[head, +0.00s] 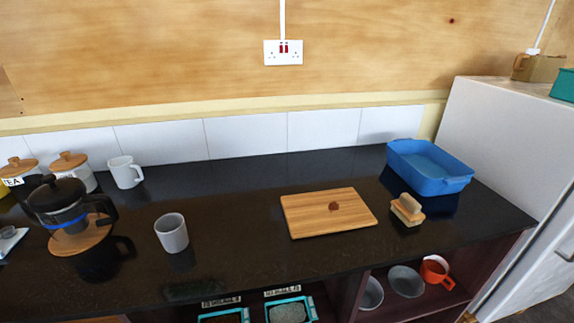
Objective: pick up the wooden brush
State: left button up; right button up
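The wooden brush (408,209) lies on the black countertop (235,253), to the right of a wooden cutting board (328,226) and in front of a blue basin (432,181). It has a light wooden top with a raised handle and a pale bristle layer beneath. It stands apart from the board, with a small gap, and nothing covers it. Neither my left nor my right gripper shows in the head view.
A grey cup (172,234), a white mug (125,172), a French press (64,209) and lidded jars (73,170) stand on the left. Open shelves below hold bowls (405,281) and an orange mug (436,272). A white fridge (500,130) stands at the right.

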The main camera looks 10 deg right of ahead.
aim_at(407, 208)
jog(key=z, duration=1.3)
